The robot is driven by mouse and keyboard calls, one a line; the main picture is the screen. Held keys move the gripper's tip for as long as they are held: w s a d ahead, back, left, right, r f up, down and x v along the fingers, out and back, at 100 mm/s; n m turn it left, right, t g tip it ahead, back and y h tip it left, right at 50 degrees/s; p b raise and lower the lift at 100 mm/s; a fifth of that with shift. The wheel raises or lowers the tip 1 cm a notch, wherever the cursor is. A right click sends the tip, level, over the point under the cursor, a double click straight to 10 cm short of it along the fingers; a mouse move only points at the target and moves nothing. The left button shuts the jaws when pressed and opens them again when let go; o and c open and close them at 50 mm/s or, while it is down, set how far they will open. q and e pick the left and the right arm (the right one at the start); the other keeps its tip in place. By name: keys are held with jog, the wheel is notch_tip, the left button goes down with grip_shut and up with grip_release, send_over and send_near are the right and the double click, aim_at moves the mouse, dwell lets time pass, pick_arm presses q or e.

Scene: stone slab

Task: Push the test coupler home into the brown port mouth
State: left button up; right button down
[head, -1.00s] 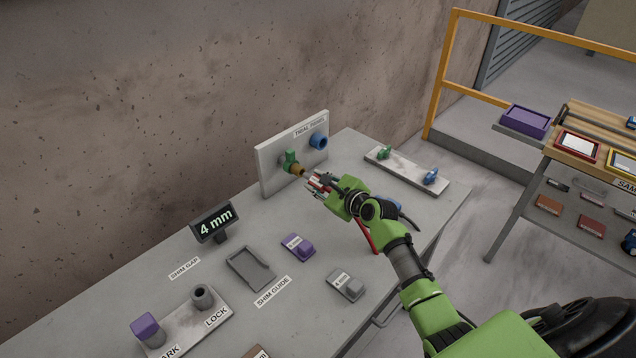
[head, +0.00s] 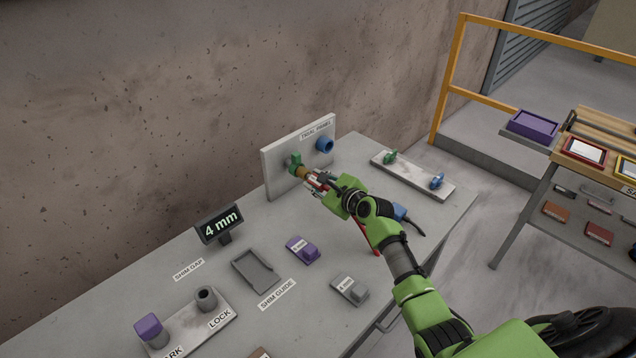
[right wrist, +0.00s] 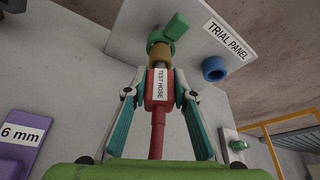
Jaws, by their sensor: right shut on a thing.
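The test coupler is a red body labelled TEST HOSE (right wrist: 160,84), with its red hose running back between my fingers. My right gripper (head: 318,184) is shut on it, one finger on each side, as the right wrist view (right wrist: 159,95) also shows. The brown port mouth (head: 304,173) sticks out of the white trial panel (head: 281,186), below a green valve handle (head: 295,160). In the right wrist view the brown port (right wrist: 161,51) is in line with the coupler, and their ends meet or nearly meet. I cannot tell how deep the coupler sits. My left gripper is out of view.
A blue port (head: 325,145) is on the panel's right. A plate with green and blue fittings (head: 413,175) lies further right. The 4 mm display (head: 219,223), shim guide (head: 254,270) and purple shim block (head: 302,249) stand in front.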

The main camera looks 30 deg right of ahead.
jog(key=shift+w+a, duration=0.2)
jog(key=shift+w, duration=0.35)
jog(key=c, duration=1.6)
grip_release()
jog(key=shift+s, duration=0.1)
jog(key=v, duration=1.2)
